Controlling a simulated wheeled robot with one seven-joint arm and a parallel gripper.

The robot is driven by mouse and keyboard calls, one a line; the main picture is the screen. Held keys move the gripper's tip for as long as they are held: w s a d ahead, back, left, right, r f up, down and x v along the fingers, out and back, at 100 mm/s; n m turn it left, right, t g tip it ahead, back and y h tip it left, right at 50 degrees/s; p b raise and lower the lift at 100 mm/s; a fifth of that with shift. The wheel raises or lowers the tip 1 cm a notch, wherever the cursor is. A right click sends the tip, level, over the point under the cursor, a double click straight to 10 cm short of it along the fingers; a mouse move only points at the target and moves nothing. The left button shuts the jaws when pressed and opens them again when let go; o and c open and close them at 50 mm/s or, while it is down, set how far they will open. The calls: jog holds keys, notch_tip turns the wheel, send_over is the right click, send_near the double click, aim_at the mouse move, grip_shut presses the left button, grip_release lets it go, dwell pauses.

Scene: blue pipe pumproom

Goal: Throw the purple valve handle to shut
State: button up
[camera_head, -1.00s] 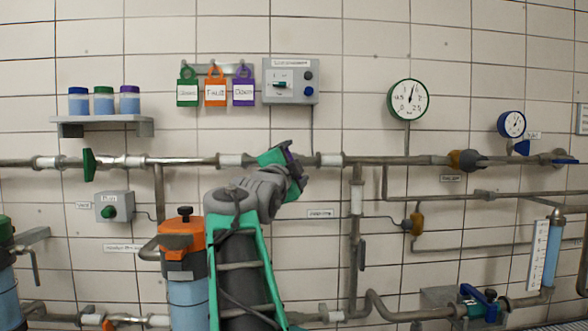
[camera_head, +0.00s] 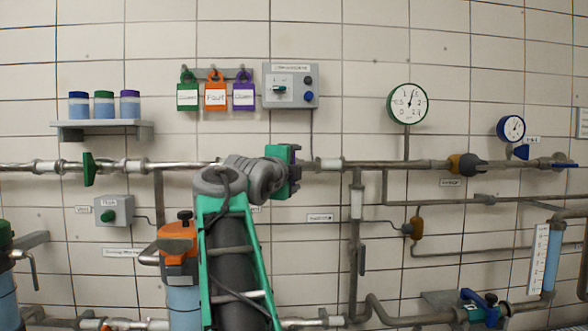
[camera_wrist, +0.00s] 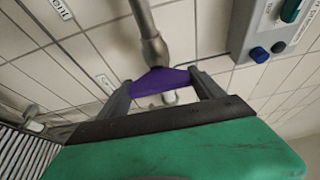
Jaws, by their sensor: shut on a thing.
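The purple valve handle (camera_wrist: 160,80) sits at the end of a grey metal pipe fitting (camera_wrist: 152,46) in the wrist view. My gripper (camera_wrist: 163,84) has one finger on each side of the handle and is shut on it. In the head view my gripper (camera_head: 297,166) is at the upper horizontal pipe (camera_head: 393,162), in front of the valve, left of a white pipe collar (camera_head: 328,164). The handle's exact angle to the pipe is hard to tell.
A green lever (camera_head: 88,169) stands on the same pipe at left. A grey control box (camera_head: 291,86) and hanging tags (camera_head: 215,92) are above my gripper. An orange-topped canister (camera_head: 178,243) stands beside my arm. The wall right of my gripper has a vertical pipe (camera_head: 355,225).

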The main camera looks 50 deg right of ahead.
jog(key=o, duration=1.4)
jog(key=shift+c, duration=0.2)
jog(key=b+v, duration=0.1)
jog(key=v, duration=0.6)
jog(key=shift+a, duration=0.4)
jog(key=shift+s, duration=0.15)
